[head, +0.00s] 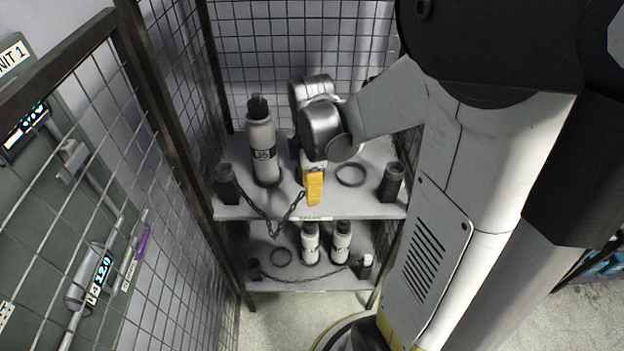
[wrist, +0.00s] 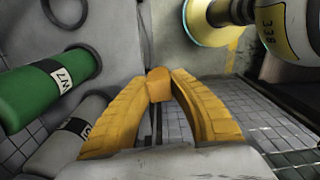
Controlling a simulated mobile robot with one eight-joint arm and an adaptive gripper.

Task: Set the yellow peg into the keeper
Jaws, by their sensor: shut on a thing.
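My gripper (wrist: 158,84) is shut with its yellow fingers meeting on a small orange-yellow block, which looks like the yellow peg (wrist: 158,82). In the head view my gripper (head: 314,200) points down over the front of the upper shelf; the peg cannot be told apart from the yellow fingers there. A dark chain (head: 268,222) sags from the left dark post (head: 228,184) up to near my fingertips. A dark post (head: 392,183) at the shelf's right front, apart from my gripper, may be the keeper; its opening is unclear.
The lower shelf (head: 300,284) holds two bottles and a chain. Mesh walls enclose the rack. A green cylinder (wrist: 45,90) shows in the wrist view.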

